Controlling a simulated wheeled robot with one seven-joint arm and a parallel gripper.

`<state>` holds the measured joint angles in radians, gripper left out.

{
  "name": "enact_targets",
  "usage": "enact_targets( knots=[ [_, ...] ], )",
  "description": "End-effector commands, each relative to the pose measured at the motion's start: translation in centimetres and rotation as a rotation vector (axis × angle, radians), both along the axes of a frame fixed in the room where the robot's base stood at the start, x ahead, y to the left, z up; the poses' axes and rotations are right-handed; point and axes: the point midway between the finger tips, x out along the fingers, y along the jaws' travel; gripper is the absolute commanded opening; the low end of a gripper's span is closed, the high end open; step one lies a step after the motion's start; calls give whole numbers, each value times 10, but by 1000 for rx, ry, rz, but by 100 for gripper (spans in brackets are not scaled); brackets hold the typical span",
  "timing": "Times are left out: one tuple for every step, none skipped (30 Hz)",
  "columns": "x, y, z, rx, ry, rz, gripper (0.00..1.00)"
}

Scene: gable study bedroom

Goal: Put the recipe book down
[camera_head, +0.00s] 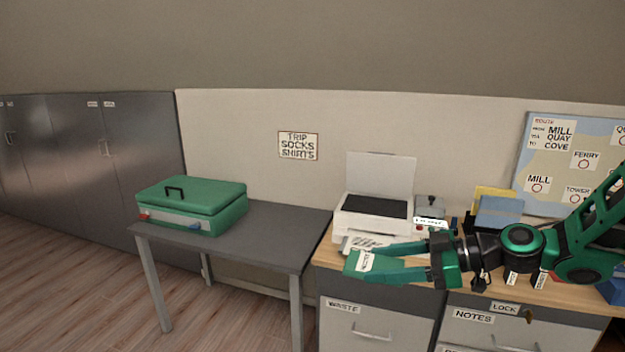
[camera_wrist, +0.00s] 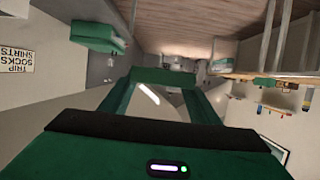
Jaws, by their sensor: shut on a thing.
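My gripper (camera_head: 385,262) reaches left over the front of the wooden desk, its green fingers shut on a small green thing with a white label. I take this for the recipe book (camera_head: 356,267), though its label is too small to read surely. In the wrist view the book (camera_wrist: 165,76) lies as a green bar across the two fingertips (camera_wrist: 162,95). It appears held in the air, in front of the white printer; its distance above the desk top is hard to tell.
A grey table (camera_head: 275,233) at the left carries a green suitcase (camera_head: 195,203) and has bare top to its right. The wooden desk (camera_head: 330,256) holds a white printer (camera_head: 378,212), a small grey device (camera_head: 430,207) and blue and yellow books (camera_head: 498,210). Drawer cabinets stand below.

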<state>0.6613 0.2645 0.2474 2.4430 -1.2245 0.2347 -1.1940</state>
Motion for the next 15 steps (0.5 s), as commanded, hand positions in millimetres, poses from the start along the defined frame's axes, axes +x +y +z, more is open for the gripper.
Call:
enact_targets(
  knots=[
    [7, -3, -4, 1, 2, -25, 28],
    [11, -5, -6, 1, 4, -45, 28],
    [16, -9, -8, 2, 3, -69, 28],
    [20, -11, -10, 2, 3, -87, 28],
    [24, -14, -12, 2, 3, -109, 28],
    [29, -17, -14, 2, 3, -135, 28],
    [33, -19, -16, 2, 2, -154, 28],
    [38, -22, -18, 2, 3, -177, 28],
    [44, -25, -22, 1, 2, -205, 28],
    [49, -27, -25, 2, 3, -229, 28],
    [54, -30, -27, 2, 3, -252, 28],
    [61, -35, -32, 2, 3, -290, 28],
    [67, -38, -35, 3, 3, -317, 28],
    [73, -42, -39, 2, 4, -349, 28],
    [82, -48, -44, 3, 4, -395, 28]
  ],
)
